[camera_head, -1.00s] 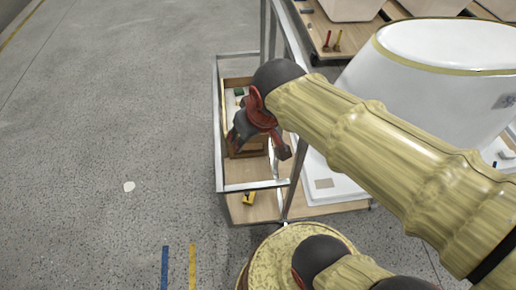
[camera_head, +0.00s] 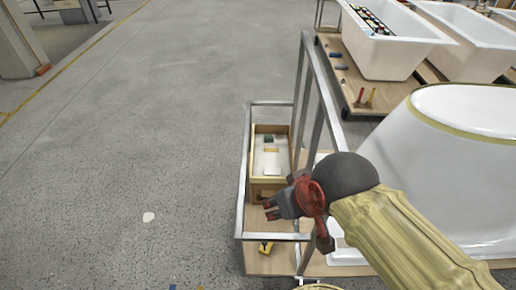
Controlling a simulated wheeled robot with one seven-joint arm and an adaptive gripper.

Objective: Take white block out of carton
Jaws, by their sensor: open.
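The carton (camera_head: 263,188) is an open brown box standing inside a metal-railed cart, left of my arm. A flat white block (camera_head: 267,163) shows inside it, with small green and brown pieces near its far end. My gripper (camera_head: 271,209) is open and appears empty. In the picture it lies just below the carton's near right corner; its height above the cart cannot be told. The arm and gripper hide part of the cart's right side.
The cart's metal rails (camera_head: 242,185) surround the carton, with tall posts on its right. A large white tub shell (camera_head: 440,150) stands at right. The grey floor at left is mostly clear.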

